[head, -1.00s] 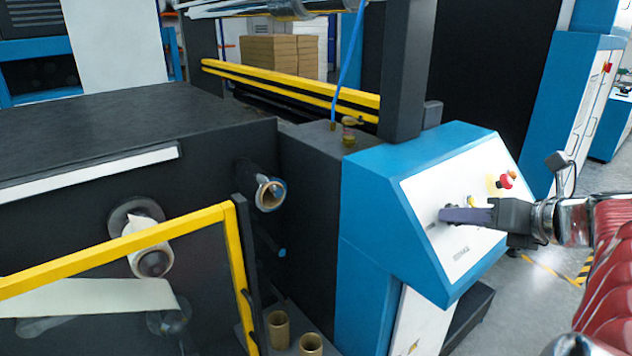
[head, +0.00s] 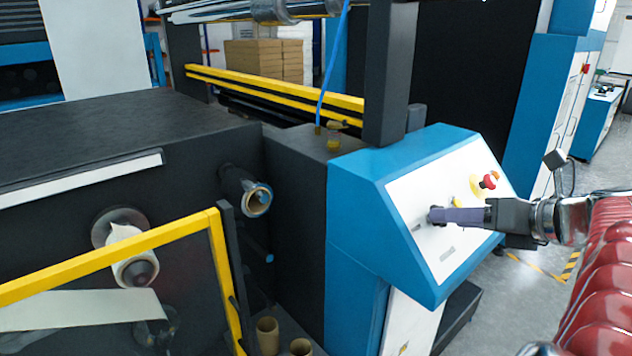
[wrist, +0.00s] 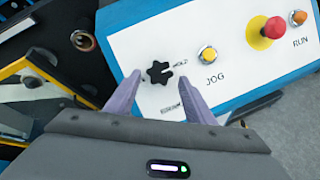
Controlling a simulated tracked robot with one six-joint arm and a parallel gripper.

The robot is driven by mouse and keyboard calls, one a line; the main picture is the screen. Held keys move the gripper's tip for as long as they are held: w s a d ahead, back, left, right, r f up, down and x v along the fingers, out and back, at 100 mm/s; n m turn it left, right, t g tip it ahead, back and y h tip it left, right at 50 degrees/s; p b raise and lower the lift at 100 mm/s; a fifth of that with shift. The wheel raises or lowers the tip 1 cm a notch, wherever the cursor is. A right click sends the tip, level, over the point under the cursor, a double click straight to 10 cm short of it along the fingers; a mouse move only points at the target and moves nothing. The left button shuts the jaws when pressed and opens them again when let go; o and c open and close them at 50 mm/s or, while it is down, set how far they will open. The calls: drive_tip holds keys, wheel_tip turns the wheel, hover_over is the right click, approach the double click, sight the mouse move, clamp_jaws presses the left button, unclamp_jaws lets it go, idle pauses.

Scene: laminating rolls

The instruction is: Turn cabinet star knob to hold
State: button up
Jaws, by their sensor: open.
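The black star knob (wrist: 159,73) sits on the white sloped panel (wrist: 225,70) of the blue cabinet (head: 375,185). A HOLD label shows at its upper right in the wrist view. My gripper (wrist: 158,88) is open, with its two purple-grey fingers to the left and right of the knob. The fingertips point at the panel, and I cannot tell whether they touch the knob. In the head view, my gripper (head: 437,215) comes in from the right, and the dark knob (head: 434,214) shows just at the fingertips, partly hidden.
A JOG button (wrist: 207,54), a red emergency button (wrist: 274,28) on yellow and an orange RUN button (wrist: 298,18) lie to the right on the panel. A yellow-framed guard (head: 225,270) and rollers stand at the left. Open floor lies to the right.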

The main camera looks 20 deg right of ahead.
drive_tip(key=v, duration=1.1)
drive_tip(key=shift+s, duration=0.2)
